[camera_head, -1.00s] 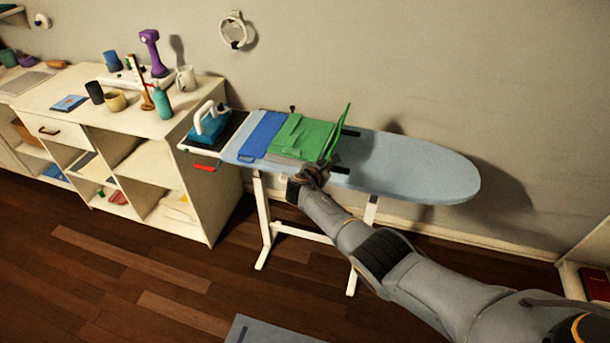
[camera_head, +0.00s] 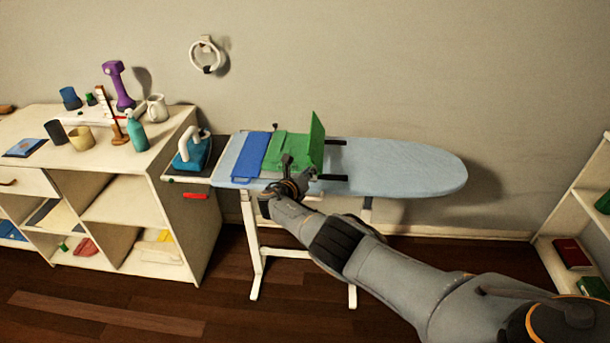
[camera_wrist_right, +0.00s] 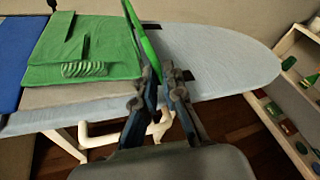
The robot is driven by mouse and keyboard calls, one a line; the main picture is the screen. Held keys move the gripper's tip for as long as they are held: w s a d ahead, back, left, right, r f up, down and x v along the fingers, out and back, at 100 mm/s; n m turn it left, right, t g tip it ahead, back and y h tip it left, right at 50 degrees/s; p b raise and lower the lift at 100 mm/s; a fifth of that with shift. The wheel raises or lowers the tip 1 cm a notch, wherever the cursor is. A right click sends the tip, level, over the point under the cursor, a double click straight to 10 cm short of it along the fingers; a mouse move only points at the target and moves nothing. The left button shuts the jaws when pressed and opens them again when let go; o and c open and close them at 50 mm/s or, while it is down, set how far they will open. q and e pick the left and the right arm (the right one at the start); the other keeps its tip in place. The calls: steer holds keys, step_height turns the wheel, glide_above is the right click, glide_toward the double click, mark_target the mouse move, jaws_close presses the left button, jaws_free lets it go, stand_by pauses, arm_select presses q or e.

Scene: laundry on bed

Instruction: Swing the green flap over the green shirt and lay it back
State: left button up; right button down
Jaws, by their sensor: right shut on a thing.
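The green shirt (camera_head: 289,147) lies folded flat near the left end of the ironing board, and shows at the upper left of the right wrist view (camera_wrist_right: 85,50). The green flap (camera_head: 317,142) stands up steeply along the shirt's right side. In the right wrist view the flap (camera_wrist_right: 143,42) appears nearly edge-on, its lower part between my fingers. My right gripper (camera_head: 292,182) is at the shirt's front edge, shut on the flap; its fingers (camera_wrist_right: 158,88) partly hide the grip. My left gripper is out of view.
A blue panel (camera_head: 250,157) lies left of the shirt. An iron (camera_head: 192,152) stands at the left end. Black hinges (camera_head: 336,142) sit right of the flap. The ironing board's (camera_head: 410,168) right half is clear. A shelf unit (camera_head: 120,215) stands left.

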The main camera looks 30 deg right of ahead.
steer(key=shift+w+a+n, duration=0.2)
steer(key=shift+a+n, duration=0.05)
steer(key=shift+n, duration=0.15)
steer(key=c, duration=1.5)
jaws_free()
steer(key=shift+o, duration=0.3)
steer(key=shift+s, duration=0.15)
steer(key=shift+a+f, duration=0.1)
steer(key=shift+a, duration=0.1)
steer(key=v, duration=1.2)
